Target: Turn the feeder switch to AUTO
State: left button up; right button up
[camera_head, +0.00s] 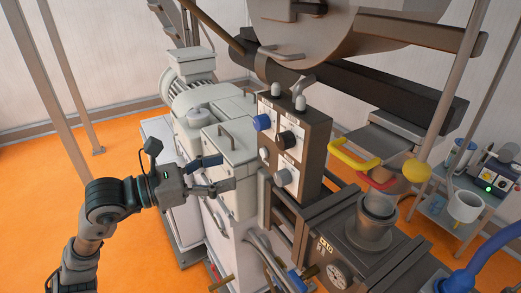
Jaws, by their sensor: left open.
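A brown switch panel (311,150) stands upright near the middle of the view. On its face are a blue knob (262,122), a black knob (287,139) and small pale label plates with more controls below. The labels are too small to read, so I cannot tell which control is the feeder switch or where it points. My left gripper (220,174) is open, with its fingers spread and nothing between them. It is left of the panel, in front of the grey machine housing, and appears apart from the knobs. My right gripper is not in view.
A grey motor housing with handles (232,150) stands behind my left gripper. A yellow and red handle (355,160) and a metal feed cup (369,228) are right of the panel. A side table (437,212) holds a white bucket (465,206). Orange floor is clear at left.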

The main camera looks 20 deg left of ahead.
pick_arm(q)
jog(key=w+a+t+y, duration=0.1)
jog(key=a+t, duration=0.1)
jog(key=a, duration=0.1)
jog(key=p, duration=0.4)
send_near(279, 143)
jog(key=x, duration=0.9)
jog(key=shift+w+d+r, duration=0.1)
jog(key=shift+w+r, duration=0.05)
jog(key=shift+w+d, duration=0.3)
jog(key=shift+w, duration=0.2)
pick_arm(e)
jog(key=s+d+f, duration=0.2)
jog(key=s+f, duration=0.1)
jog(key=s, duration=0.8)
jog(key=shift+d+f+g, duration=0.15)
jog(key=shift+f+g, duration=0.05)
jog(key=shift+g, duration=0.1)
pick_arm(q)
jog(key=c, duration=1.1)
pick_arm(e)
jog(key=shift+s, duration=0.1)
